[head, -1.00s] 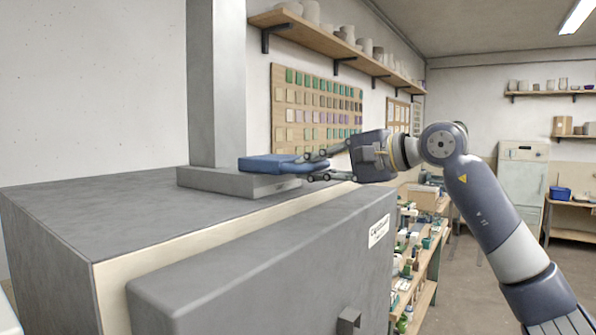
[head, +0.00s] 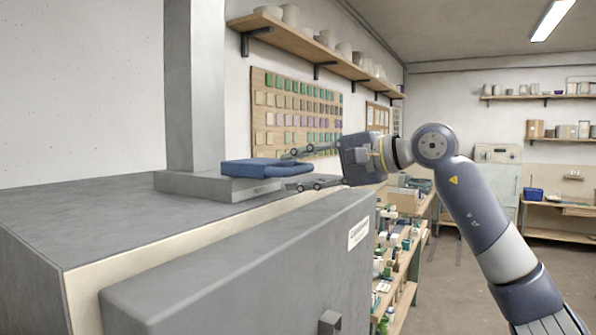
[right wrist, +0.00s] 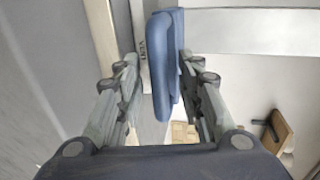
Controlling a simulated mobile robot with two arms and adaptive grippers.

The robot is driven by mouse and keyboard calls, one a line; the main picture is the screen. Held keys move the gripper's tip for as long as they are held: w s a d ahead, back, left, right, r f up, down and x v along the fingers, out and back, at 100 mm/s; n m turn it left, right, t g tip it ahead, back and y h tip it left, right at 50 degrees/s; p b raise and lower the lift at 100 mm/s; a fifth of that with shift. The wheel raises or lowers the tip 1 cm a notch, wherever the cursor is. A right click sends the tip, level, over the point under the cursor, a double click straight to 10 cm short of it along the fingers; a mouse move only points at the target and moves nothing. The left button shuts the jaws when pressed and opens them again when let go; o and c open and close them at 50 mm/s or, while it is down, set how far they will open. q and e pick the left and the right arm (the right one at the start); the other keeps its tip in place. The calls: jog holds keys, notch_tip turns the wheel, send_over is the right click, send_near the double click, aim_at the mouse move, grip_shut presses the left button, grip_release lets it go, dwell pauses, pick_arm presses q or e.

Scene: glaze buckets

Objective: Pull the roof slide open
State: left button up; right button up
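The roof slide shows as a blue handle (head: 262,168) at the flat grey plate (head: 190,186) around the foot of the flue, on top of the kiln. My right gripper (head: 288,171) is at the handle's right end. Its fingers are spread, one above and one below the handle in the head view. In the right wrist view the blue handle (right wrist: 163,65) stands between the open fingers (right wrist: 156,68), with a clear gap on the left and a narrower one on the right. How far the slide is drawn out is not clear. My left gripper is out of view.
The grey kiln (head: 110,222) fills the left and front, with a thick door (head: 240,260) on its near side. The square flue (head: 192,90) rises behind the handle. A shelf rack (head: 400,265) with small items stands right of the kiln. Open floor lies farther right.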

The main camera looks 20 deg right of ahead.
jog(key=v, duration=1.1)
jog(key=shift+s+d, duration=0.1)
jog(key=shift+s, duration=0.05)
